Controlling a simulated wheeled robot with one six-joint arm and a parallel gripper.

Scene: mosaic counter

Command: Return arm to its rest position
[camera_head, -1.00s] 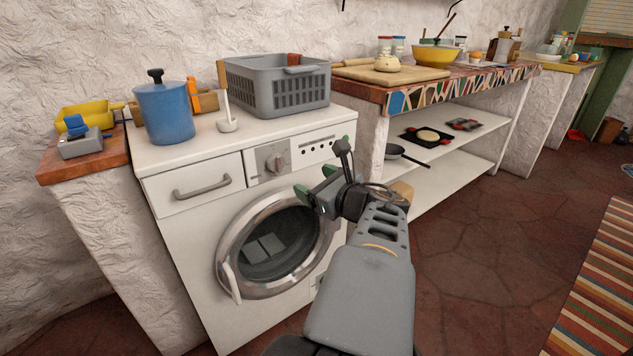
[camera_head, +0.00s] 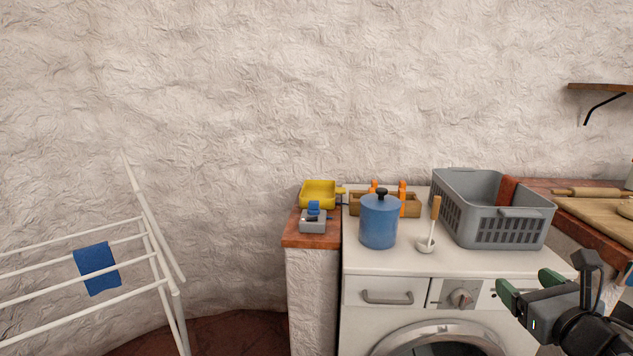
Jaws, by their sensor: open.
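My gripper (camera_head: 528,292) is at the lower right of the head view, in front of the washing machine (camera_head: 420,265). Its green-tipped fingers are apart and I see nothing between them. The front of the gripper overlaps the right side of the machine's control panel in the picture. Part of my arm is cut off by the right and bottom edges.
On the washing machine stand a blue pot (camera_head: 379,222), a ladle (camera_head: 430,240) and a grey basket (camera_head: 490,225). A yellow tray (camera_head: 319,194) sits on the small ledge (camera_head: 300,238). A drying rack (camera_head: 160,255) with a blue cloth (camera_head: 97,268) stands left.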

